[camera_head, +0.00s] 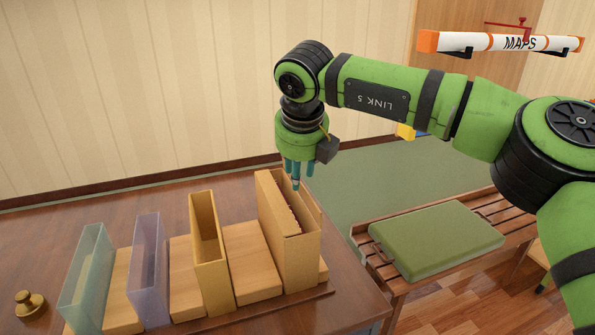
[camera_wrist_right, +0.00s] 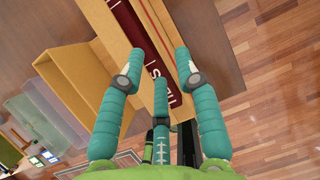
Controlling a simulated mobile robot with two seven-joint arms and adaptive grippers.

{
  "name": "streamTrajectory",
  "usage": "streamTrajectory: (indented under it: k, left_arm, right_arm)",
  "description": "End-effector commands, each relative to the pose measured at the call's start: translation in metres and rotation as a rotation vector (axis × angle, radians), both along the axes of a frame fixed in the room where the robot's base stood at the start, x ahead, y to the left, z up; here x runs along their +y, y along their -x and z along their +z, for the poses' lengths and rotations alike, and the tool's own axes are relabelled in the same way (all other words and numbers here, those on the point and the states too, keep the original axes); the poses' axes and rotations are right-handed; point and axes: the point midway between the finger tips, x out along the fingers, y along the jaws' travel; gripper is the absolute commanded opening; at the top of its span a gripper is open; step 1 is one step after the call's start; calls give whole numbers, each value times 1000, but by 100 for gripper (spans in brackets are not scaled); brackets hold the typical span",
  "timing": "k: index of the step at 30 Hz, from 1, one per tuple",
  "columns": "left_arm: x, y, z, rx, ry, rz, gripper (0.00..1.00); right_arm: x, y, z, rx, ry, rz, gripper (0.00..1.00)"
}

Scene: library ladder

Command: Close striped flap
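My right gripper (camera_head: 296,184) has teal fingers and hangs pointing down over the rightmost tan file box (camera_head: 301,262). In the right wrist view the fingers of my right gripper (camera_wrist_right: 160,66) are spread apart, with nothing seen held between them. Below them lies the box's open top, with a dark red lettered item (camera_wrist_right: 122,14) inside. I cannot tell whether a fingertip touches the box. I cannot pick out a striped flap in either view. My left gripper is not in view.
A yellow open holder (camera_head: 211,268), a purple clear one (camera_head: 146,265) and a teal clear one (camera_head: 85,285) stand to the left, by a brass weight (camera_head: 30,303). A green cushion (camera_head: 437,240) lies on a slatted bench. A maps tube (camera_head: 497,42) hangs upper right.

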Motion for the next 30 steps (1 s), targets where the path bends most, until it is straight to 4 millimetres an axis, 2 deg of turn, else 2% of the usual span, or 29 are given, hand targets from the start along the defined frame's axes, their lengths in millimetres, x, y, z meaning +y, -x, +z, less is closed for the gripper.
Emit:
streamTrajectory:
  k: [2, 4, 9, 13, 14, 15, 17, 18, 25, 30]
  left_arm:
    - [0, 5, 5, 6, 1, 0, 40]
    - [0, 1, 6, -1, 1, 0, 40]
    - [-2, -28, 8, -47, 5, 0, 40]
    - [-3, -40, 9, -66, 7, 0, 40]
    - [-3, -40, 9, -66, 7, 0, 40]
    - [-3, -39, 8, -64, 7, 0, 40]
    - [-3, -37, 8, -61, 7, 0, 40]
    - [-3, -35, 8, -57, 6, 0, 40]
    - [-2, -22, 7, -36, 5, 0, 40]
    - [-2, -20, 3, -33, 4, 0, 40]
  right_arm:
    - [1, -4, -9, 2, 1, 1, 33]
    - [1, -6, -15, 3, 0, 1, 33]
    - [2, -9, -21, 1, -1, 3, 33]
    - [2, -9, -22, 1, -1, 2, 33]
    - [2, -9, -22, 1, -1, 2, 33]
    - [2, -9, -22, 1, -1, 2, 29]
    - [2, -9, -22, 1, -1, 2, 5]
    - [2, -9, -22, 1, -1, 2, 0]
    - [2, -8, -22, 0, 0, 2, 0]
    - [3, -8, -23, -8, 27, 3, 0]
